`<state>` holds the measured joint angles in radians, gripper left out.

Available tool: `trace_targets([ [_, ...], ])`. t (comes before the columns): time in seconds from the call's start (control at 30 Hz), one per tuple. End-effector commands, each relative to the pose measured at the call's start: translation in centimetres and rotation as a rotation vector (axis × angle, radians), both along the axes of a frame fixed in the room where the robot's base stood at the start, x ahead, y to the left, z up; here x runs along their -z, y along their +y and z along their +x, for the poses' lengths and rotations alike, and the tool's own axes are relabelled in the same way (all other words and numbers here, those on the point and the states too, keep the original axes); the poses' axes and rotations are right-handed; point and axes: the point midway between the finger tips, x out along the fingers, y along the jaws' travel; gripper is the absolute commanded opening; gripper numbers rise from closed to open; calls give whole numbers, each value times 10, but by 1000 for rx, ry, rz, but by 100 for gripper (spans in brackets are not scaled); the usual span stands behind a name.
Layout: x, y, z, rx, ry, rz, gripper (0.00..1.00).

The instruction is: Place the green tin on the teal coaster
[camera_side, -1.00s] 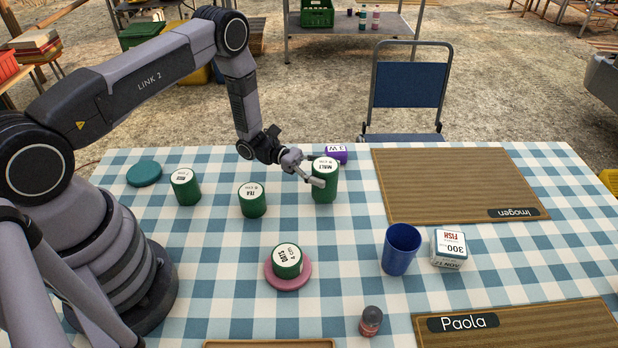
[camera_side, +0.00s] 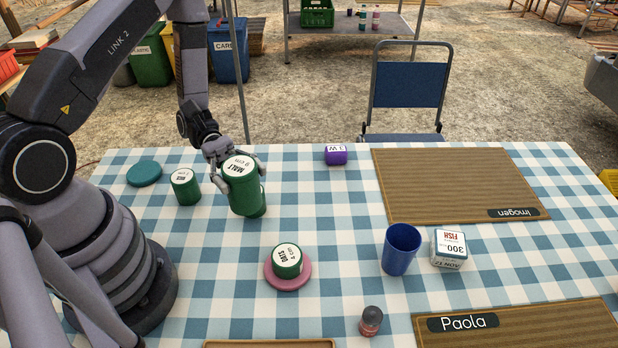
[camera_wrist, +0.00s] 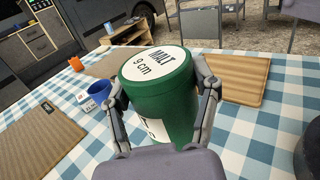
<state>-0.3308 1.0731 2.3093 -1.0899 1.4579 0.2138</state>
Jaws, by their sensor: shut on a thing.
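My gripper (camera_side: 243,176) is shut on the green MALT tin (camera_side: 241,190), with a finger on each side. The tin is slightly tilted in the side view and appears raised off the table. The wrist view shows its white lid reading MALT 9 cm (camera_wrist: 158,62). The teal coaster (camera_side: 144,174) lies bare at the table's back left. Another small green tin (camera_side: 185,188) stands between it and my gripper. The green OATS tin (camera_side: 287,262) stands on a pink coaster (camera_side: 288,282).
A purple tin (camera_side: 336,155) lies near the back edge. A blue cup (camera_side: 400,250), a white-and-blue box (camera_side: 448,249) and a small jar (camera_side: 370,321) are right of centre. Woven placemats (camera_side: 455,185) cover the right side. The cloth around the teal coaster is mostly clear.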

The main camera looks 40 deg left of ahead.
Motion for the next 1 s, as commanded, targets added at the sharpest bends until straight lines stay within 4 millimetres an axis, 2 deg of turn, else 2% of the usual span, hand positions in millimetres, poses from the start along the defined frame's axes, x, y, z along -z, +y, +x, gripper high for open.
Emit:
trace_targets([
  [0.1, 1, 4, -41, 309, -2, 2, 20],
  [0.27, 10, 35, -85, 721, 1, 2, 20],
  [0.43, 18, 88, -110, 1146, 1, 2, 20],
  [0.6, 7, 151, -135, 1536, 3, 0, 20],
  [0.7, -2, 186, -145, 1748, 3, -2, 20],
  [0.8, -8, 215, -146, 1933, 2, -2, 20],
  [1.0, -12, 251, -141, 2183, 2, -3, 20],
])
